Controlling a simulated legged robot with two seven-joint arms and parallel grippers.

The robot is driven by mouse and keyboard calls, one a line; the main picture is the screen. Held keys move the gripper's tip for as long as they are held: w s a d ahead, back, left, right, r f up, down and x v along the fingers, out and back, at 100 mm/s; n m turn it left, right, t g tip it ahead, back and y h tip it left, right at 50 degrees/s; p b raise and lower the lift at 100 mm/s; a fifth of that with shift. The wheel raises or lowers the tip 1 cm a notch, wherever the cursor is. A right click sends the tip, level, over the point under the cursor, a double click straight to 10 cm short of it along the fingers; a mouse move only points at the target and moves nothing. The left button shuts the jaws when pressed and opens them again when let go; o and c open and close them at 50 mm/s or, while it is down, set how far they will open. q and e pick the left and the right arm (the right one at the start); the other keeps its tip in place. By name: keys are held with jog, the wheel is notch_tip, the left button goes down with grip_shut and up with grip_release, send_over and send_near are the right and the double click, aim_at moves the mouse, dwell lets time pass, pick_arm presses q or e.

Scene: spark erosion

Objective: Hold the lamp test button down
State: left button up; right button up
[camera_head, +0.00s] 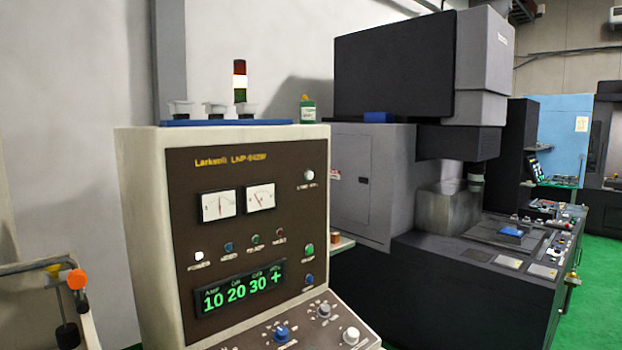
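The cream control cabinet (143,220) with a brown front panel (235,170) stands at the centre left. A round white button (309,174) sits at the panel's upper right, with a small label under it that is too blurred to read surely; it may be the lamp test button. A row of small indicators crosses the panel's middle; the leftmost one (199,256) glows white, while the blue, green and red ones look dim. A green button (309,249) and a blue button (309,279) sit lower on the right. Neither of my grippers is in view.
A signal tower (240,82), its middle section lit, stands above the cabinet, behind a blue tray (227,122) with cups. A sloped lower panel (300,325) carries knobs. A large dark machine (470,280) stands right. An orange knob (77,279) on a frame is at left.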

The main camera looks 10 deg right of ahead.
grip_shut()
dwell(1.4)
